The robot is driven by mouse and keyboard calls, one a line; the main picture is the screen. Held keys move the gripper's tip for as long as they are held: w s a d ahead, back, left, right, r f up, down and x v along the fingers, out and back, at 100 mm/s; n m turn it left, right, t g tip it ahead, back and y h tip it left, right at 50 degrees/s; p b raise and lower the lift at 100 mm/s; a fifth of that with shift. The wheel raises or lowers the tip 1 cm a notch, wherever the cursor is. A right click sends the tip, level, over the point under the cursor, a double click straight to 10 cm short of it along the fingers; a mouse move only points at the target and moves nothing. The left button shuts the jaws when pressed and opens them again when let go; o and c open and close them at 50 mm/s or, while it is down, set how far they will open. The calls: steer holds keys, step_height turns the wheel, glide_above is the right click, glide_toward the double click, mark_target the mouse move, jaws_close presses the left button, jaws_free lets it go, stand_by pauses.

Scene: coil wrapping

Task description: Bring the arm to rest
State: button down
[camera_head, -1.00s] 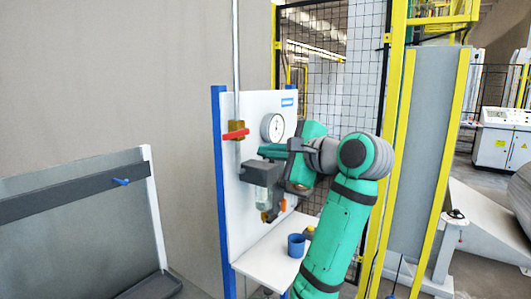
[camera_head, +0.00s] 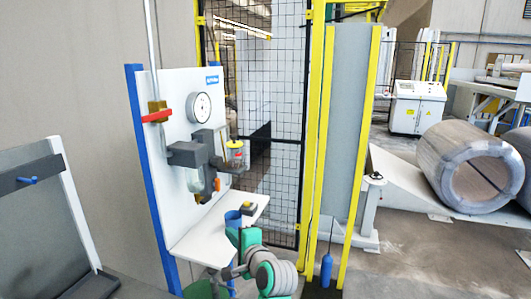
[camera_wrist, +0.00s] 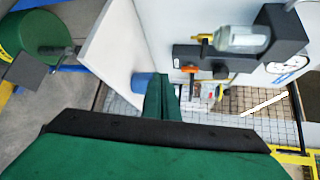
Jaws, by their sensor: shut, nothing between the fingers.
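My gripper (camera_head: 241,238) is low in the head view, just in front of the small white shelf (camera_head: 212,235), with my arm folded at the bottom edge. In the wrist view, the narrow green fingers of my gripper (camera_wrist: 163,97) are together, with nothing between them. A blue cup (camera_head: 233,218) stands on the shelf behind the gripper; it also shows beside the fingers in the wrist view (camera_wrist: 142,86). How far the fingers are from the cup is unclear.
The white panel (camera_head: 178,95) carries a gauge (camera_head: 200,108), a red-handled valve (camera_head: 158,115) and a grey filter unit (camera_head: 188,153). A yellow-framed fence (camera_head: 270,120) stands behind. A large coil (camera_head: 450,160) lies at right. A green drum (camera_wrist: 45,28) is nearby.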

steer(key=s+d+f+n+h, duration=0.1)
steer(key=s+d+f+h, duration=0.1)
steer(key=s+f, duration=0.45)
steer(key=s+d+f+n+t+h, duration=0.1)
steer(key=s+d+f, duration=0.2)
steer(key=f, duration=0.6)
steer(key=s+d+f+n+h, duration=0.1)
steer(key=s+d+f+h, duration=0.1)
steer(key=s+f, duration=0.45)
steer(key=s+d+f+n+h, duration=0.1)
steer(key=s+d+f+n, duration=0.1)
steer(key=s+f, duration=0.35)
steer(key=s+d+f+n+h, duration=0.1)
steer(key=s+d+f, duration=0.15)
steer(key=s, duration=0.65)
steer(key=s+r+n, duration=0.3)
steer(key=s+n, duration=0.1)
steer(key=s, duration=0.8)
steer(key=s+a+r+n+t+h, duration=0.1)
steer(key=s+r+n, duration=0.2)
steer(key=s, duration=1)
steer(key=shift+s+a+n, duration=0.15)
steer(key=shift+s+n, duration=0.1)
steer(key=shift+n, duration=0.15)
